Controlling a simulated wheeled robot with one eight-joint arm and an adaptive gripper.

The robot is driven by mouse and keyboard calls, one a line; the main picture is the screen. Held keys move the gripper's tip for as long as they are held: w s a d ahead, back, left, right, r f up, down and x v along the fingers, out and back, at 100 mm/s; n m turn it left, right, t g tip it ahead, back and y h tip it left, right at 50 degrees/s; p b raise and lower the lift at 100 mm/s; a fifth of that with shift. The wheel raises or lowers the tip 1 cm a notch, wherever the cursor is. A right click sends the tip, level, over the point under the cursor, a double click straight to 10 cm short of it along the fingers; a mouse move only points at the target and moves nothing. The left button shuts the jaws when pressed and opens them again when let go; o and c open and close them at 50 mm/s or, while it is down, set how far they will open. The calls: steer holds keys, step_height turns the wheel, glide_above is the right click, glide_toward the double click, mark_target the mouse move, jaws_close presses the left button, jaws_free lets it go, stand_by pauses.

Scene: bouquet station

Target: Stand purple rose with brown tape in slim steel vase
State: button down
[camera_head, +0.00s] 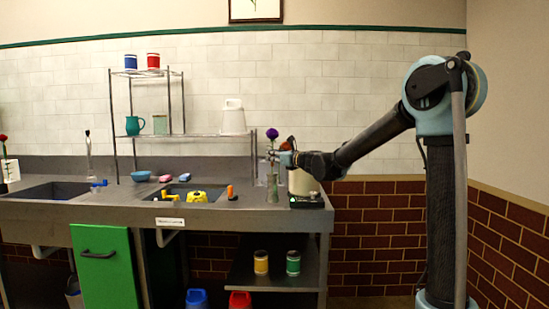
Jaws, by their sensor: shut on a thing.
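A purple rose (272,133) stands upright, its bloom just above and left of my gripper (284,157) at the counter's right end. My gripper is shut at the rose's stem; the fingers are small and the brown tape cannot be made out. A slim, grey-green upright vessel (272,188) stands on the counter below the bloom and gripper. I cannot tell whether it is the steel vase, or whether the stem is inside it or in front of it.
A cream container (301,181) stands on a dark base (306,201) close right of the gripper. An orange bloom (286,146) is right behind it. A wire rack (183,135) stands left.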

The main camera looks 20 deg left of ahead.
steer(key=shift+f, duration=0.5)
steer(key=c, duration=1.6)
jaws_free()
steer(key=shift+o, duration=0.2)
steer(key=o, duration=0.6)
steer(key=shift+o, duration=0.2)
steer(key=shift+s+d, duration=0.1)
steer(key=shift+v, duration=2.35)
steer(key=shift+s+d, duration=0.1)
steer(key=shift+d, duration=0.1)
